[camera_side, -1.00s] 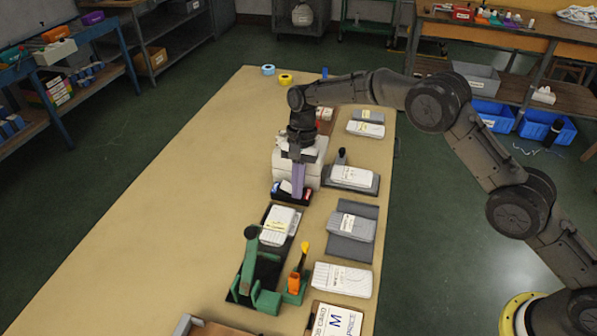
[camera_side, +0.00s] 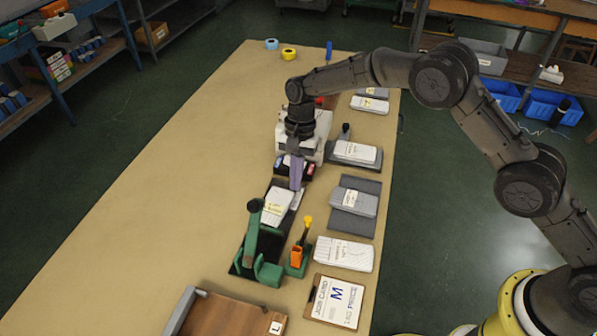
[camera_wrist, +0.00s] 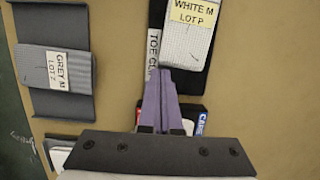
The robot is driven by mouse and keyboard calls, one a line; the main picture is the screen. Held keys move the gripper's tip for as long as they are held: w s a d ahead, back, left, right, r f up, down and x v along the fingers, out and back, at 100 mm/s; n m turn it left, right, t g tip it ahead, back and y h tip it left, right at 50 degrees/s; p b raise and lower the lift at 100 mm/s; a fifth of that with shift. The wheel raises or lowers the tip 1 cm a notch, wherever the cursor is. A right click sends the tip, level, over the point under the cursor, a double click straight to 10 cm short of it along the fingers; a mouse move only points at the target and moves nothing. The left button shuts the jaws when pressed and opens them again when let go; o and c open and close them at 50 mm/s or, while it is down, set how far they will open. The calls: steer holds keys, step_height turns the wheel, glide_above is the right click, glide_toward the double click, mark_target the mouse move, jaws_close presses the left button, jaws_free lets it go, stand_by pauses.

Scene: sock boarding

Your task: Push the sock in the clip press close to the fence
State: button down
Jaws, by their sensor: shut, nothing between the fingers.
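The white sock (camera_side: 276,207) with a yellow label lies on the black bed of the green clip press (camera_side: 255,240). In the wrist view the sock (camera_wrist: 187,45) reads "WHITE M LOT P". A narrow strip labelled "TOE CLIP" (camera_wrist: 153,48) runs beside it. My gripper (camera_side: 295,187) is shut and empty, its purple fingers pointing down at the sock's far end. In the wrist view the fingertips (camera_wrist: 163,72) are at the sock's end, by the corner nearest the strip; I cannot tell if they touch it. I cannot pick out the fence for sure.
A grey sock (camera_wrist: 57,70) on a grey board lies beside the press. The table (camera_side: 150,215) is clear on the left.

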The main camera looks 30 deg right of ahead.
mark_target(271, 183)
steer(key=shift+r, duration=0.1)
steer(key=w+d+r+n, duration=0.1)
steer(key=r, duration=0.1)
steer(key=w+r+n+t, duration=0.1)
steer(key=w+r, duration=0.1)
steer(key=r, duration=0.1)
steer(key=w+d+r+t+h, duration=0.1)
steer(key=w+r, duration=0.1)
steer(key=shift+d+r+n, duration=0.3)
steer(key=shift+r+n, duration=0.1)
steer(key=shift+w+a+f+n+t+h, duration=0.1)
steer(key=shift+w+a+n+t+h, duration=0.15)
steer(key=shift+n+t, duration=0.2)
steer(key=shift+w+a+f+n+t+h, duration=0.15)
steer(key=shift+w+n+t, duration=0.2)
steer(key=shift+n, duration=0.2)
steer(key=s+a+n+t, duration=0.2)
steer(key=a+n, duration=0.3)
steer(key=a, duration=0.1)
steer(key=shift+m, duration=0.3)
steer(key=x, duration=0.8)
steer(key=shift+w+a+f, duration=0.1)
steer(key=shift+w, duration=0.35)
steer(key=shift+s, duration=2)
